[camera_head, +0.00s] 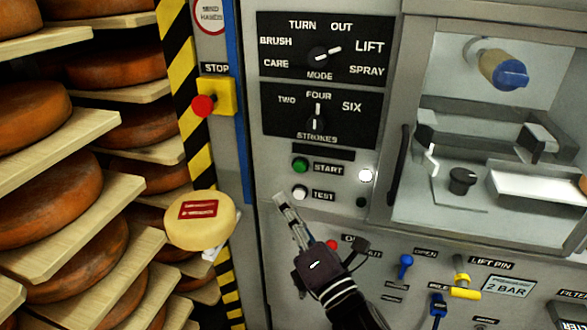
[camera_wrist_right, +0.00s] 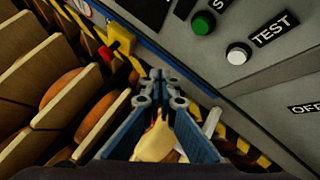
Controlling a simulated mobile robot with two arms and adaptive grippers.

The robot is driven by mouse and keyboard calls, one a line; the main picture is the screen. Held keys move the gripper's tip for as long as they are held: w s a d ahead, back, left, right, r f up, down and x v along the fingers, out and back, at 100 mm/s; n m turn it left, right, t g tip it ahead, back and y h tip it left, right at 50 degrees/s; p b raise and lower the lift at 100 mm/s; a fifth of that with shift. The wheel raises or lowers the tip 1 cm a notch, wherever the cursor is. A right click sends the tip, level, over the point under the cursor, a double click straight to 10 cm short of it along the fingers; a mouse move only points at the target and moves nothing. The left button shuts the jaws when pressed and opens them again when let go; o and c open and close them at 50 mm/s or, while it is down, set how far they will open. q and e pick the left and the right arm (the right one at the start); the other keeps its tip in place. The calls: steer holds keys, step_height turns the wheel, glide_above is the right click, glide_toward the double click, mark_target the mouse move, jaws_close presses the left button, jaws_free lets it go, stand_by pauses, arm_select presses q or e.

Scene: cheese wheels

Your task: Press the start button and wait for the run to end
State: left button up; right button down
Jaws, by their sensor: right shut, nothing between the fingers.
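The green START button (camera_head: 300,165) sits on the grey machine panel, left of its label; it also shows in the right wrist view (camera_wrist_right: 203,23). The white TEST button (camera_head: 300,192) is just below it. My right gripper (camera_head: 280,198) is shut and empty, its fingertips below and left of the TEST button in the head view. In the wrist view its closed fingertips (camera_wrist_right: 158,78) are left of and below both buttons; contact with the panel cannot be told. A small white lamp (camera_head: 365,175) right of START looks bright. My left gripper is out of view.
A red STOP button (camera_head: 204,106) on a yellow box is left of the panel. Mode (camera_head: 319,55) and strokes (camera_head: 316,123) knobs are above START. A pale cheese with a red label (camera_head: 200,229) is near the left shelves of orange wheels. A windowed chamber (camera_head: 470,125) is right.

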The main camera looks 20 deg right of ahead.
mark_target(300, 167)
stand_by(0.3)
steer(key=shift+w+d, duration=0.85)
steer(key=shift+w, duration=0.35)
steer(key=shift+w+d, duration=0.8)
steer(key=shift+w, duration=0.45)
steer(key=shift+w+d, duration=0.85)
steer(key=shift+w, duration=0.35)
steer(key=shift+w+d, duration=0.25)
steer(key=shift+w, duration=0.1)
